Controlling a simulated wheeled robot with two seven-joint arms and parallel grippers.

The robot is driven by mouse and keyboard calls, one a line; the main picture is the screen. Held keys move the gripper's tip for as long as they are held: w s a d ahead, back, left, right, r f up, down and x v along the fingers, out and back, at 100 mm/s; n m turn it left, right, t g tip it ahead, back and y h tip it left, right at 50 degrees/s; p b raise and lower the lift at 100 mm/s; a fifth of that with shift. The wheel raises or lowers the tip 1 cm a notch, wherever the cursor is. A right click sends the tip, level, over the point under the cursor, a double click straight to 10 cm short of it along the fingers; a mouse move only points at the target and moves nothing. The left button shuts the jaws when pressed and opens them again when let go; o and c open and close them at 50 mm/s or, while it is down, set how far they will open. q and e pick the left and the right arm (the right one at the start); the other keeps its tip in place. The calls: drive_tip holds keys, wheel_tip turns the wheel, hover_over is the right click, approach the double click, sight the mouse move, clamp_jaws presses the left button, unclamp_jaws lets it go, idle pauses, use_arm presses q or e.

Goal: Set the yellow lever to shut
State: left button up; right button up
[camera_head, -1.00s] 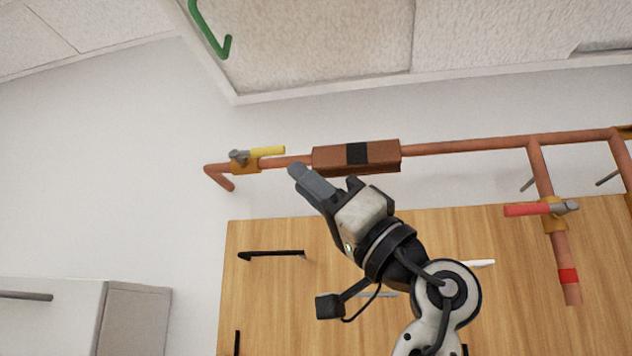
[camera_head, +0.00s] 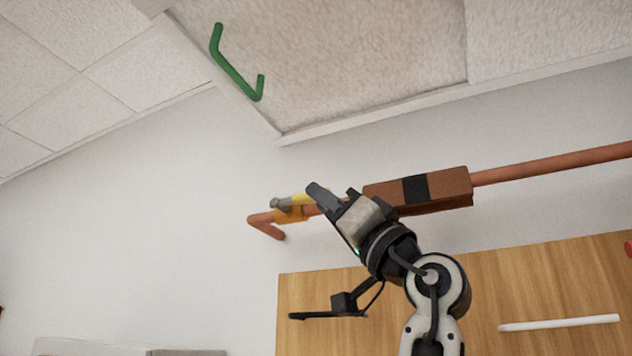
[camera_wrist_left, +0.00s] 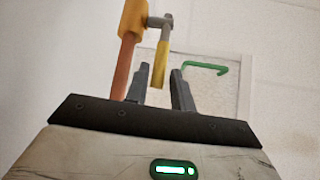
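The yellow lever (camera_head: 303,198) is on a valve with a yellow-orange body (camera_head: 289,214) at the left end of a copper pipe (camera_head: 560,163). It points right, roughly along the pipe. My left gripper (camera_head: 330,194) is in front of its free end and partly hides it. In the left wrist view, the yellow lever (camera_wrist_left: 162,64) hangs down from its grey pivot, its lower end appearing between the two dark fingers (camera_wrist_left: 162,88). The fingers are apart, with gaps on both sides of the lever. I cannot tell how deep the lever reaches between them. My right gripper is out of view.
A brown box with a black band (camera_head: 455,186) sits on the pipe just right of my gripper. A green handle (camera_head: 236,66) hangs on the ceiling panel above. A wooden cabinet (camera_head: 480,270) with a white bar handle (camera_head: 558,323) is below. The wall left is bare.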

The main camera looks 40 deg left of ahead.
use_arm(q)
drive_tip(key=shift+x, duration=0.75)
drive_tip(key=shift+a+r+p, duration=0.35)
drive_tip(key=shift+a+r, duration=0.1)
clamp_jaws()
drive_tip(key=shift+f, duration=0.1)
